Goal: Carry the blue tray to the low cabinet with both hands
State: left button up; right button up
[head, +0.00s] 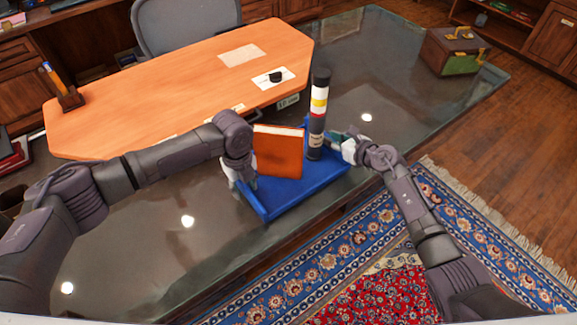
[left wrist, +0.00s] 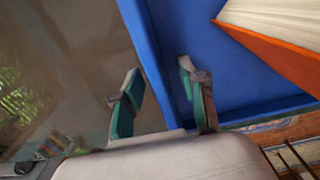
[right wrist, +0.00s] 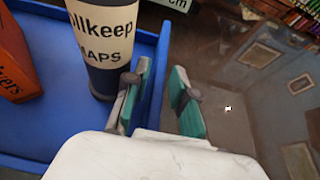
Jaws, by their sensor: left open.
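The blue tray (head: 290,195) lies on the glass-topped desk, near its front edge. An orange book (head: 279,152) stands in it, and a dark cylinder with white and yellow bands (head: 318,115) stands upright towards its right end. My left gripper (left wrist: 162,100) is open at the tray's left end, one finger on each side of the blue wall. My right gripper (right wrist: 158,95) is open at the right end, its fingers on either side of the wall, beside the cylinder (right wrist: 103,40). In the head view the left fingertips are partly hidden by the wrist.
An orange wooden desktop panel (head: 180,85) lies behind the tray. A brown and green case (head: 452,50) stands at the desk's far right. A wooden cabinet (head: 553,38) is at the top right, beyond open floor. A patterned rug (head: 390,265) lies in front.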

pick_arm(q)
jog(key=shift+c, duration=0.4)
pick_arm(e)
jog(key=shift+c, duration=0.3)
pick_arm(q)
jog(key=c, duration=0.5)
pick_arm(e)
grip_shut()
pick_arm(q)
grip_shut()
